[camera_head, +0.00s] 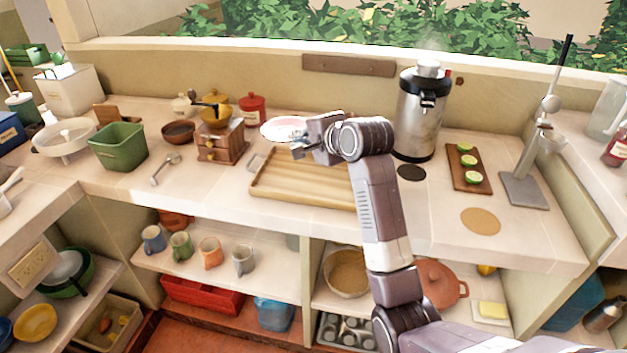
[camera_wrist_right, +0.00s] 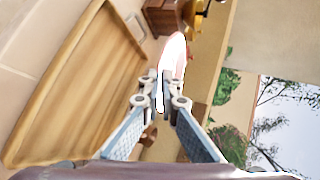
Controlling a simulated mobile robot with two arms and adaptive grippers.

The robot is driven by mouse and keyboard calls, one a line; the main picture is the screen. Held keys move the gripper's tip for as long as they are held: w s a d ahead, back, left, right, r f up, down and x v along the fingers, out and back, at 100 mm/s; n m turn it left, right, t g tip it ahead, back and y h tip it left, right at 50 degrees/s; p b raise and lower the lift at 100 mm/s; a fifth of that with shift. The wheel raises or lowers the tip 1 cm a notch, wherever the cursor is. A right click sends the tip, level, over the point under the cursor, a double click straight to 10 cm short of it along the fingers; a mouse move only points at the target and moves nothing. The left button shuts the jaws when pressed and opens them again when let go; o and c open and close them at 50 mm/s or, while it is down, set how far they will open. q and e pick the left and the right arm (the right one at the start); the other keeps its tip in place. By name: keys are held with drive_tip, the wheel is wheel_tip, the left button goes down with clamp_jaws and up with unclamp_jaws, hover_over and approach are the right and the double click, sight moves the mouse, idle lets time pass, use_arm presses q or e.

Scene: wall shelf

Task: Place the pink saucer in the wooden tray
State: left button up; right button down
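The pink saucer (camera_head: 280,128) shows in the head view at the back left edge of the wooden tray (camera_head: 300,186), roughly level. My right gripper (camera_head: 309,143) is at its right side. In the wrist view the saucer (camera_wrist_right: 174,58) is seen nearly edge-on, its rim between the closed-in fingertips of my right gripper (camera_wrist_right: 167,92). The tray also fills the left of the wrist view (camera_wrist_right: 85,85) and looks empty. My right arm hides the tray's right end. The saucer's exact height above the counter is hard to tell. My left gripper is not in view.
A wooden grinder (camera_head: 222,146) stands left of the tray, with a red canister (camera_head: 252,108) behind. A steel urn (camera_head: 421,115) stands right of my arm, and a board with lime halves (camera_head: 470,184) lies beyond it. The counter front is clear.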

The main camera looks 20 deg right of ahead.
drive_tip(key=shift+m+h, duration=0.7)
drive_tip(key=shift+h, duration=0.1)
drive_tip(key=w+r, duration=0.2)
drive_tip(key=r, duration=0.1)
drive_tip(key=w+r, duration=0.1)
drive_tip(key=shift+w+r, duration=0.25)
drive_tip(key=shift+r, duration=0.1)
drive_tip(key=shift+f, duration=0.15)
wheel_tip(320, 180, down, 4)
drive_tip(key=shift+r, duration=0.1)
drive_tip(key=p, duration=0.1)
hover_over(295, 188)
wheel_tip(295, 188, down, 11)
drive_tip(key=shift+r, duration=0.1)
drive_tip(key=shift+f, duration=2.4)
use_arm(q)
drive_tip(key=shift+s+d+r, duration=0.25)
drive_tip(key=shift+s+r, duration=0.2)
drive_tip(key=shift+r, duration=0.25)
use_arm(e)
drive_tip(key=c, duration=2.5)
unclamp_jaws()
drive_tip(key=shift+f, duration=0.1)
drive_tip(key=shift+c, duration=0.2)
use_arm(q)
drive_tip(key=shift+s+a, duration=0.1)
use_arm(e)
drive_tip(key=shift+o, duration=0.6)
